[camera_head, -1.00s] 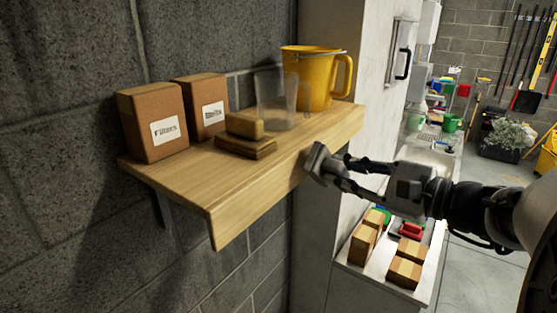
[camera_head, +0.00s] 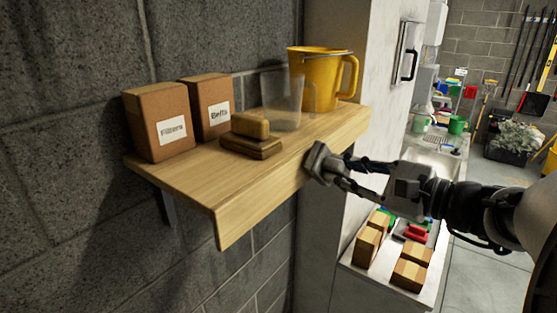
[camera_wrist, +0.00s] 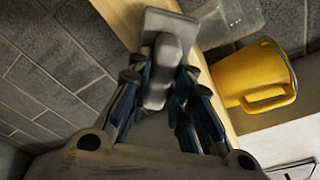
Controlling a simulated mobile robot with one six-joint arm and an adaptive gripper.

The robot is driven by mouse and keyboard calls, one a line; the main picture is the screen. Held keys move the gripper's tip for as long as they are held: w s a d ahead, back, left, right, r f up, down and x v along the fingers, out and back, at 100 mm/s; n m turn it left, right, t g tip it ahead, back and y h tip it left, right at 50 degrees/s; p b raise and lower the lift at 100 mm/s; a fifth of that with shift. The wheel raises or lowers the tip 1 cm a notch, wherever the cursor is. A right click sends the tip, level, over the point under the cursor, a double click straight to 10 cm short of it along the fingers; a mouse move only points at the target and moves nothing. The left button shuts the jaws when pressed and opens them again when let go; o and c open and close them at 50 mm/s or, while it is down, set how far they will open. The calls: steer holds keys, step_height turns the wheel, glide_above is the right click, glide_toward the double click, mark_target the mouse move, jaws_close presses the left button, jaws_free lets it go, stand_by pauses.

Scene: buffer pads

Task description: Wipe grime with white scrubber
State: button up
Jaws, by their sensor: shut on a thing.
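The white scrubber shows as a grey, flat-headed block with a stubby grip. In the head view its head (camera_head: 319,160) is close to the front edge of the wooden shelf (camera_head: 190,190); I cannot tell whether it touches. My gripper (camera_head: 344,174) is shut on it from the right. In the wrist view the scrubber (camera_wrist: 163,65) sits between the two fingers of my gripper (camera_wrist: 160,90), with its flat head pointing away over the shelf (camera_wrist: 207,85). I cannot make out any grime on the visible wood.
Two brown cartons (camera_head: 158,122) (camera_head: 207,106), a stacked brown block (camera_head: 250,138), a clear cup (camera_head: 282,98) and a yellow pitcher (camera_head: 318,78) stand along the shelf's back. The shelf's front strip is clear. Small boxes (camera_head: 409,273) sit on a lower surface.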

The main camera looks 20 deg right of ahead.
steer(key=shift+w+a, duration=0.3)
steer(key=shift+w, duration=0.05)
steer(key=shift+w+d, duration=0.65)
steer(key=shift+d, duration=0.15)
steer(key=shift+w+d, duration=0.6)
steer(key=shift+d, duration=0.2)
steer(key=shift+s+a+b, duration=0.2)
steer(key=shift+s+a, duration=0.4)
steer(key=shift+a, duration=0.25)
steer(key=shift+s+a+b, duration=0.2)
steer(key=shift+s+a, duration=0.4)
steer(key=shift+a, duration=0.2)
steer(key=shift+d+f+v, duration=0.15)
steer(key=shift+v, duration=1.25)
steer(key=shift+d+f+v, duration=0.15)
steer(key=shift+v, duration=1.3)
steer(key=shift+w, duration=0.15)
steer(key=shift+v, duration=1.5)
